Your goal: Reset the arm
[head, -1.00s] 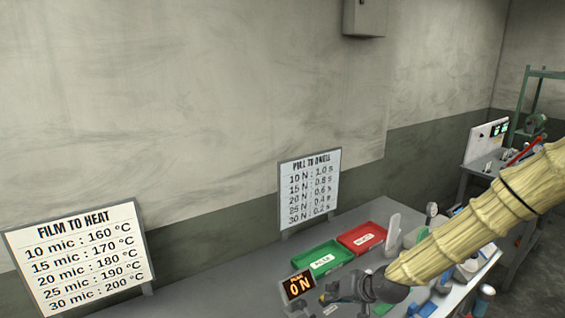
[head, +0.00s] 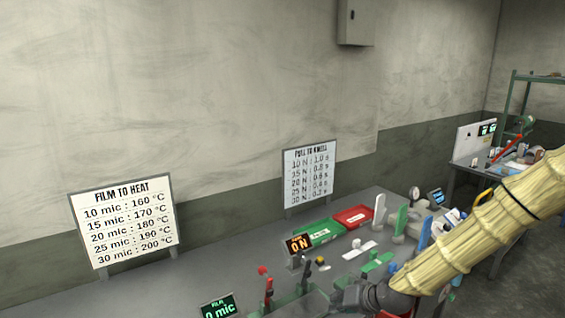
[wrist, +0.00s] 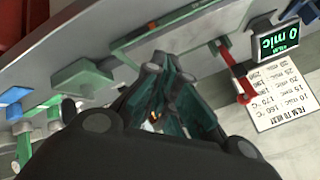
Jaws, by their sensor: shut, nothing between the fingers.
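My arm, in a pale ribbed sleeve (head: 480,220), reaches in from the right of the head view. My gripper (head: 345,298) is at its end, low over the grey bench (head: 215,278). In the wrist view my gripper (wrist: 158,60) is shut with nothing between its fingers. Its fingertips point at the bench edge area, and I cannot tell if they touch anything.
A display reading 0 N (head: 299,244) and one reading 0 mic (head: 218,307) stand near my gripper. A red lever (head: 267,285), a green tray (head: 318,232) and a red tray (head: 353,216) are close. Signs stand behind; the bench's left is clear.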

